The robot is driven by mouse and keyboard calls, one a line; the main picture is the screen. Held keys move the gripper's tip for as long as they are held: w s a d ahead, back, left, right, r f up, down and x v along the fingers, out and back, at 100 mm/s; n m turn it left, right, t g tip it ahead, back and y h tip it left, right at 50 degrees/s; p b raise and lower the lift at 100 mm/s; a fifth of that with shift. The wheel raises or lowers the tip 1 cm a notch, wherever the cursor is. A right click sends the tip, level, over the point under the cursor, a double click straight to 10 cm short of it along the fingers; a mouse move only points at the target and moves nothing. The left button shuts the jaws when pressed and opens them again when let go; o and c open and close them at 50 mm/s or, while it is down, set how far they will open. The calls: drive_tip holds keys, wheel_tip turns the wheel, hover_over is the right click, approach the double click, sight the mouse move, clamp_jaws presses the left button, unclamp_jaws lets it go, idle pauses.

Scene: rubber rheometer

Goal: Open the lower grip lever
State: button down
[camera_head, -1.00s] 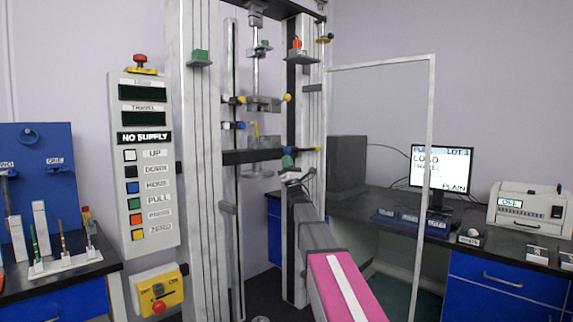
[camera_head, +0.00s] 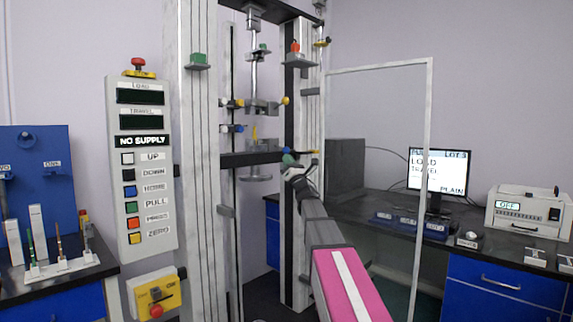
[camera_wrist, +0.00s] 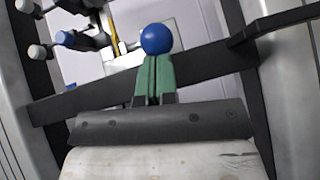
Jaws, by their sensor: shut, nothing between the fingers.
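My gripper (camera_head: 289,160) is shut and empty, with its green fingers (camera_wrist: 153,80) together in the wrist view. A blue ball knob (camera_wrist: 156,38) shows right at the fingertips, probably the lower grip lever's end; I cannot tell whether they touch. In the head view the knob (camera_head: 287,151) is small and partly behind the fingers. The lower grip (camera_head: 238,128), with blue and white knobs, sits above the dark crossbar (camera_head: 245,159) of the test frame. The lever's shaft is hidden behind my fingers.
The upper grip (camera_head: 262,104) with yellow knobs is just above. A pale frame column (camera_head: 200,220) stands left of my arm, and a clear guard panel's post (camera_head: 422,190) stands right. The control panel (camera_head: 141,180) reads NO SUPPLY.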

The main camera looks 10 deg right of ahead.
wheel_tip(320, 180, up, 7)
drive_tip(key=s+g, duration=0.1)
drive_tip(key=g, duration=0.1)
drive_tip(key=shift+d+f+n, duration=0.15)
drive_tip(key=shift+d+n, duration=0.25)
drive_tip(key=shift+d, duration=0.05)
idle(0.4)
drive_tip(key=shift+s, duration=0.1)
drive_tip(key=shift+s, duration=0.1)
idle(0.4)
drive_tip(key=s+d+f, duration=0.5)
drive_tip(key=s, duration=0.5)
drive_tip(key=shift+s+d, duration=0.3)
drive_tip(key=shift+f, duration=0.1)
